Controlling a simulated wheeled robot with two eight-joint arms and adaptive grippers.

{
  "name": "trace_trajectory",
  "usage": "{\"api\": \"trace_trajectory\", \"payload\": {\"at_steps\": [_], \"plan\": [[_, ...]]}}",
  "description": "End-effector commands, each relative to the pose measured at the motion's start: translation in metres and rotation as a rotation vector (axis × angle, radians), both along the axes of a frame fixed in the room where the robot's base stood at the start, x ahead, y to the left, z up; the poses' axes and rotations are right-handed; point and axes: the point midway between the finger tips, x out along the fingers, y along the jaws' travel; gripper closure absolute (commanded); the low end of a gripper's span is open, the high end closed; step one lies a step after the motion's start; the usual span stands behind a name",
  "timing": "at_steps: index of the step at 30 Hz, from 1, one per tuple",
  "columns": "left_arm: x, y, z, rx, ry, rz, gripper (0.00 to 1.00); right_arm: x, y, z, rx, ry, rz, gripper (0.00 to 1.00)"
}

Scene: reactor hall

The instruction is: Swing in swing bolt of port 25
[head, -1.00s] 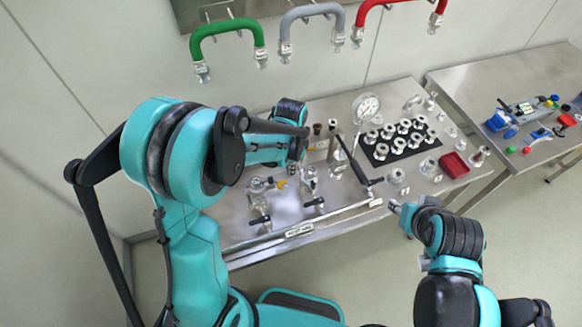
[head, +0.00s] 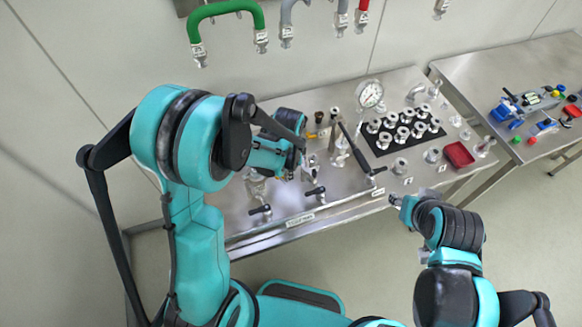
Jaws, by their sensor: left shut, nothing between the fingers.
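My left gripper (head: 295,163) is shut and empty, over the left part of the steel table, just above and left of a silver port fitting (head: 311,167). Another port fitting (head: 257,187) stands to its left, partly behind my arm. Two black-handled levers (head: 261,210) and (head: 315,192) sit at the front of these fittings. Which fitting is port 25 and how its swing bolt lies are too small to tell. My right gripper (head: 396,201) is by the table's front edge, away from the fittings; its fingers are too small to read.
A pressure gauge (head: 370,94) and a long dark lever (head: 352,147) stand right of the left gripper. A black mat (head: 381,150) with several metal flanges and a red tray (head: 459,154) lie further right. Hoses, one green (head: 226,10), hang on the wall.

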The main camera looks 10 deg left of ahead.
Motion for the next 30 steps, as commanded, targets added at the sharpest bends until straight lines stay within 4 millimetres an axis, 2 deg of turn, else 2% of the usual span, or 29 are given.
{"api": "trace_trajectory", "payload": {"at_steps": [6, 20, 23, 30], "plan": [[-0.018, 0.007, -0.001, 0.0, 0.0, 0.001, 1.0, 0.0, 0.0, -0.005, 0.0, 0.0, 0.0, 0.6], [-0.006, 0.0, 0.001, 0.0, 0.0, 0.0, 1.0, 0.0, 0.0, -0.007, 0.0, 0.0, 0.0, 0.6], [-0.006, 0.0, 0.008, 0.0, 0.0, 0.0, 1.0, 0.0, 0.0, -0.002, 0.0, 0.0, 0.0, 0.6], [-0.006, 0.0, 0.038, 0.0, 0.0, 0.0, 1.0, 0.0, 0.0, 0.02, 0.0, 0.0, 0.0, 0.6]]}}
